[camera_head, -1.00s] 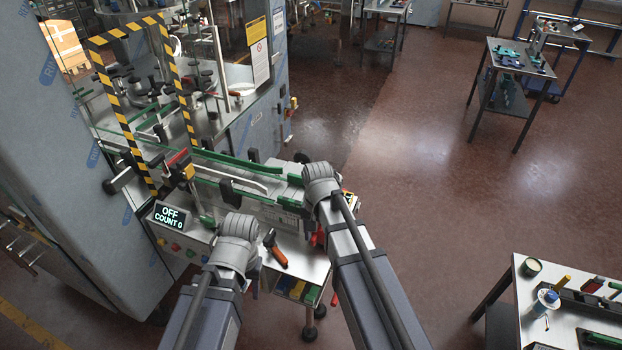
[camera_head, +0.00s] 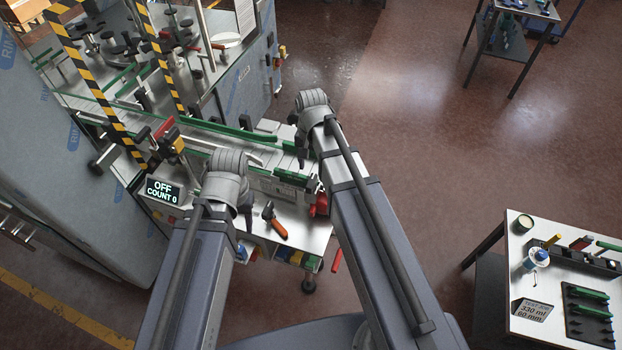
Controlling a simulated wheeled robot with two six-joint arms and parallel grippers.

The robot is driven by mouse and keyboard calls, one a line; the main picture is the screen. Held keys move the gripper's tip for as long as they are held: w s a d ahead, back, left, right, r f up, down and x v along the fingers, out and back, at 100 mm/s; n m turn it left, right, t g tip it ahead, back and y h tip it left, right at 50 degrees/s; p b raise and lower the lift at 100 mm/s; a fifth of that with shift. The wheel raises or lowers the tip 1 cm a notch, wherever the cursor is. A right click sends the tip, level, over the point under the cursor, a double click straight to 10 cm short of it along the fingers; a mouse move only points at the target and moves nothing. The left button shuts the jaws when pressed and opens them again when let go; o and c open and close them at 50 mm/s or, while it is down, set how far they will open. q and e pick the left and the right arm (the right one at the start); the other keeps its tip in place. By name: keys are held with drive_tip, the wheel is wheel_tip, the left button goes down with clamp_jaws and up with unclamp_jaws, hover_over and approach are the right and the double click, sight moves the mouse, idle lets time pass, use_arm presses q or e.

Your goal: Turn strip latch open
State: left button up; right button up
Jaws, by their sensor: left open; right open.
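My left gripper (camera_head: 246,207) hangs over the front of the machine's steel shelf, left of an orange-handled tool (camera_head: 274,220). My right gripper (camera_head: 301,156) is over the right end of the conveyor (camera_head: 225,141). Both grippers are open; their fingers are small and partly hidden by my own wrists, and I see nothing held. I cannot clearly make out a strip latch. A red-and-yellow fitting (camera_head: 170,136) stands at the conveyor beside the striped frame, left of both grippers. Green guide strips (camera_head: 218,128) run along the conveyor.
A display (camera_head: 165,190) reads OFF, COUNT 0. A yellow-black striped frame (camera_head: 95,85) stands over the conveyor. A red part (camera_head: 319,205) is beside my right arm. A side table (camera_head: 520,262) with a bottle and tools stands at lower right. The floor between is clear.

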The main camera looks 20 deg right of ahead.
sight(311, 180)
wheel_tip(311, 180, down, 7)
drive_tip(key=b, duration=0.6)
drive_tip(key=shift+s+r, duration=0.1)
drive_tip(key=shift+r, duration=0.1)
drive_tip(key=shift+c, duration=0.4)
clamp_jaws()
